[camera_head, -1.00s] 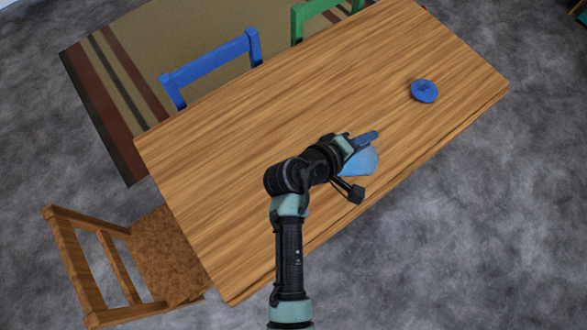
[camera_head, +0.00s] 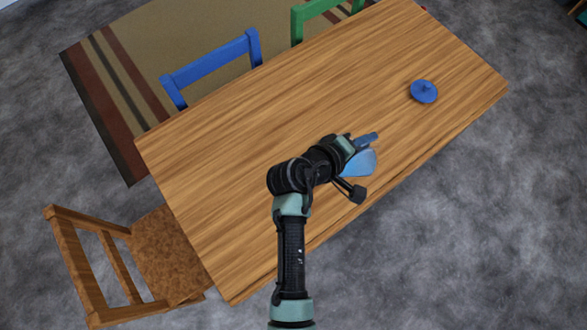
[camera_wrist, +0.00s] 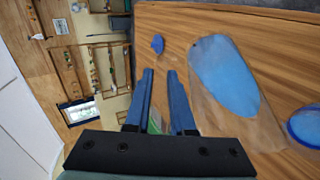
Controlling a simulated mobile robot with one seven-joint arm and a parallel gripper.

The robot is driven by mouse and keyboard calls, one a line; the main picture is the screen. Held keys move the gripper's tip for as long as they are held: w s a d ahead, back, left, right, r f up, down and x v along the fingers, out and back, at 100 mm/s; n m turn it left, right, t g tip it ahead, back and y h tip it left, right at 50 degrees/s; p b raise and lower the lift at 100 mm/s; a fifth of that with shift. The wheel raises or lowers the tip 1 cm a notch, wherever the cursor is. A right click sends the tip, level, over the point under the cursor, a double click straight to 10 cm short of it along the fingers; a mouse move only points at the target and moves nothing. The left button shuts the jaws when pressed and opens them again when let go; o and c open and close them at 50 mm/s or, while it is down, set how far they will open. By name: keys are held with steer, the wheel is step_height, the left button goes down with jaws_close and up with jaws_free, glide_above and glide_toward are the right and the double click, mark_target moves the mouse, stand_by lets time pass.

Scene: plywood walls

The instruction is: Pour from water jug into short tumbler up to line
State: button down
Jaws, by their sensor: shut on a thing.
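The water jug (camera_wrist: 225,75) is clear and holds blue water. It appears tilted beside my gripper's blue fingers in the wrist view. In the head view its blue water (camera_head: 358,163) shows just below my gripper (camera_head: 366,140), above the table near its front edge. My gripper (camera_wrist: 160,72) is shut on the jug; the grip on the handle itself is hard to make out.
A round blue lid-like thing with a knob (camera_head: 424,92) lies on the wooden table (camera_head: 240,180) at the right. Blue (camera_head: 212,62) and green (camera_head: 318,12) chairs stand behind, a brown chair (camera_head: 120,265) at the left. Most of the tabletop is clear.

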mark_target(380, 142)
steer(key=d+p, duration=0.1)
steer(key=p, duration=0.1)
steer(key=r+y+p, duration=0.1)
steer(key=shift+w+d+r+m+g+y+p, duration=0.2)
steer(key=shift+d+r+m+g+y+p, duration=0.1)
steer(key=shift+d+p, duration=0.1)
steer(key=shift+f, duration=0.6)
steer(key=shift+d+r+y+p, duration=0.3)
steer(key=shift+r+y+p, duration=0.3)
steer(key=shift+p, duration=0.55)
steer(key=shift+w+d+f+m+g+y+p, duration=0.15)
steer(key=shift+d+f+m+g+y+p, duration=0.15)
steer(key=shift+d+f+g+y+p, duration=0.35)
steer(key=shift+w+d+f+y, duration=0.2)
steer(key=shift+d+f+y, duration=0.35)
steer(key=shift+d+y, duration=0.15)
steer(key=d+f+y+b, duration=0.1)
steer(key=b, duration=0.1)
steer(key=d+f+m+y+b, duration=0.1)
steer(key=y+b, duration=0.1)
steer(key=d+f+g+y+b, duration=0.1)
steer(key=f+y+b, duration=0.1)
steer(key=shift+w+d+y, duration=0.25)
steer(key=shift+w+d, duration=0.1)
